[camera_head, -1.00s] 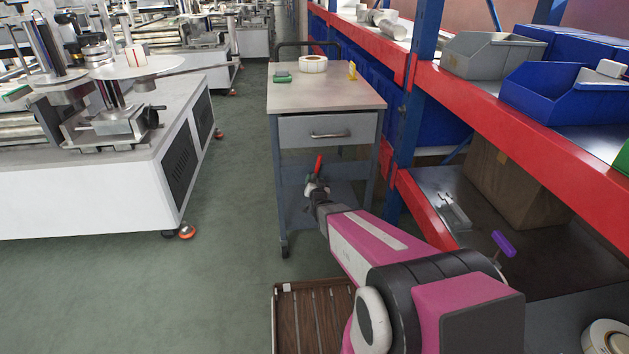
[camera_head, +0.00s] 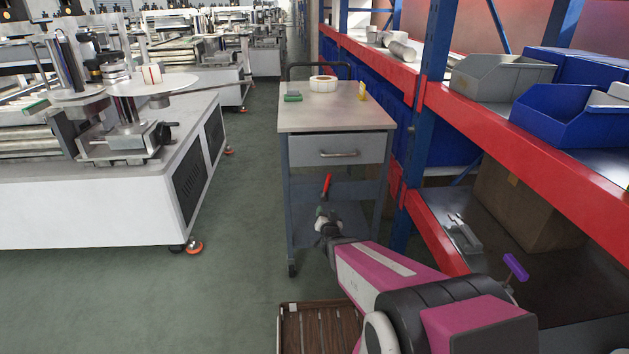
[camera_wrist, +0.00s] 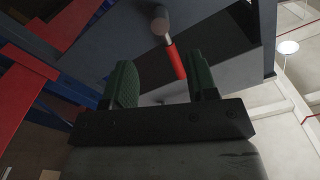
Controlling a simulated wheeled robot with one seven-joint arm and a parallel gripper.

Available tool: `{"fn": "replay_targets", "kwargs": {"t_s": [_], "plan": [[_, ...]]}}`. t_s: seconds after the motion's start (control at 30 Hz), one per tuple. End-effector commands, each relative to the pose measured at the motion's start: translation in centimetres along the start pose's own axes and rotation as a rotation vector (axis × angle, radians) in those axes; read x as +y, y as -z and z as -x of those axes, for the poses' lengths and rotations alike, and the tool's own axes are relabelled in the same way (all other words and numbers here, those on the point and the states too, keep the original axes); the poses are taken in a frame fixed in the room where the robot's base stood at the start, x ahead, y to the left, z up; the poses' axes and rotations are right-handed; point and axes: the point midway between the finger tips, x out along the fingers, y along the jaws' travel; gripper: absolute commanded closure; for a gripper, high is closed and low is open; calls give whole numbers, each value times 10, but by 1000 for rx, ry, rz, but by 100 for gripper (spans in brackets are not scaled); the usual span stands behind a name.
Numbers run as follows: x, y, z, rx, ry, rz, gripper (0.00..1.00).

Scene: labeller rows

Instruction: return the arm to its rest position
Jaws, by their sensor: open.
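My arm (camera_head: 395,275), pink and dark grey, reaches forward from the lower right of the head view. My gripper (camera_head: 325,212) is at its far end, low in front of the grey cart (camera_head: 310,121). In the wrist view, the two green fingers of my gripper (camera_wrist: 163,80) stand apart, with a visible gap between them. A red-handled thing (camera_head: 327,184) shows just beyond the fingertips. In the wrist view the red thing (camera_wrist: 175,62) appears behind the gap, with a grey round end. I see no grip on it.
The cart top carries a white roll (camera_head: 323,84), a green item (camera_head: 292,96) and a yellow item (camera_head: 362,91). A red-and-blue rack (camera_head: 480,122) stands close on the right. A brown slatted tray (camera_head: 320,307) lies below the arm. Floor (camera_head: 235,270) is clear left of the cart.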

Motion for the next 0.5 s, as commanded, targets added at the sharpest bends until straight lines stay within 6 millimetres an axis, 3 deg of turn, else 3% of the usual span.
{"fn": "replay_targets", "kwargs": {"t_s": [0.23, 0.5], "plan": [[3, -2, -1, -124, -29, 32, 47], [12, -9, 14, -477, -106, 123, 47]]}}
